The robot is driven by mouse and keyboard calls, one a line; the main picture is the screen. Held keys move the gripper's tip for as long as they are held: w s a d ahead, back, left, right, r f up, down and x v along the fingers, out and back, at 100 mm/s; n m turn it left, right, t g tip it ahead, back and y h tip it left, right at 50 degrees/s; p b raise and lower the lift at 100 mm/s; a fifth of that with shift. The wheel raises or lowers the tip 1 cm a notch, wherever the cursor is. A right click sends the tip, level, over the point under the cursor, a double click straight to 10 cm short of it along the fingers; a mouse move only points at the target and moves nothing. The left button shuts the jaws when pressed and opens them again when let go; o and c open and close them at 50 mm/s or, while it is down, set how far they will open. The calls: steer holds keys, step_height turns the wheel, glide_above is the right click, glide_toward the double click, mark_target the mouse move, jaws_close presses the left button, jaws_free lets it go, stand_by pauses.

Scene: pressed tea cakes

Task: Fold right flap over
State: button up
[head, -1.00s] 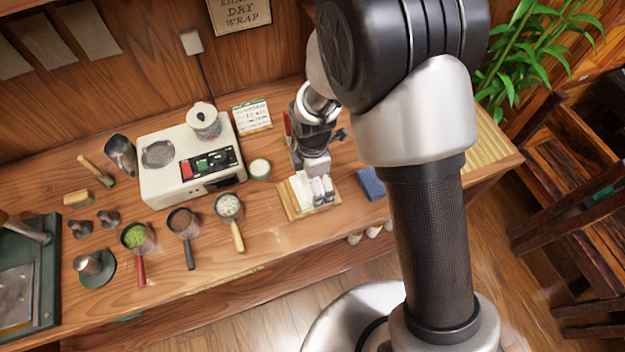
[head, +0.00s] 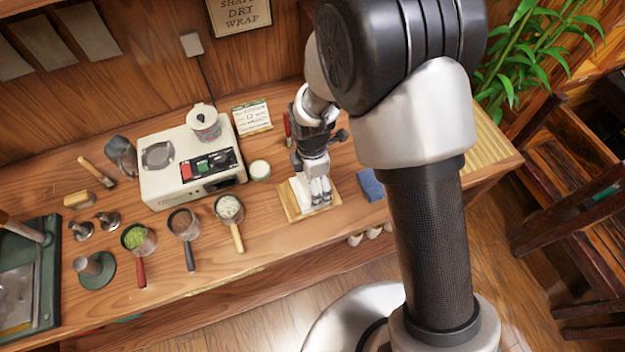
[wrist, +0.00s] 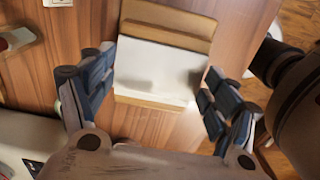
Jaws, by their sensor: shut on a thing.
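A white paper wrap (head: 299,194) lies on a small wooden board (head: 296,215) near the front edge of the counter. My gripper (head: 320,188) is down over the right part of the wrap and is shut on it. In the wrist view the white wrap (wrist: 155,72) shows as a flat pale sheet between my two fingers (wrist: 148,88), with the wooden board's edge (wrist: 168,16) beyond it. The exact contact and the right flap's fold are hidden by the fingers. No tea cake can be made out.
A blue cloth (head: 371,184) lies just right of the board. A cream scale-like machine (head: 165,185) and a small white-topped cup (head: 260,170) stand left. Several handled cups, including one of white pieces (head: 229,207), line the front left. Bare counter lies between them and the board.

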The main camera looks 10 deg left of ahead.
steer(key=shift+s, duration=0.15)
steer(key=shift+s+a+f+t+h, duration=0.1)
steer(key=shift+a+f+t+h, duration=0.15)
steer(key=shift+h, duration=0.35)
steer(key=c, duration=0.6)
steer(key=shift+s+f+t+h+b, duration=0.25)
steer(key=shift+t+h+b, duration=0.15)
steer(key=shift+b, duration=0.25)
steer(key=shift+c, duration=1.4)
steer(key=shift+d, duration=0.1)
jaws_close()
steer(key=shift+c, duration=2.2)
jaws_free()
steer(key=o, duration=1.1)
steer(key=shift+w+f, duration=0.1)
steer(key=shift+w, duration=0.05)
steer(key=o, duration=1.3)
steer(key=shift+w+r, duration=0.15)
steer(key=shift+r, duration=0.05)
steer(key=shift+c, duration=0.2)
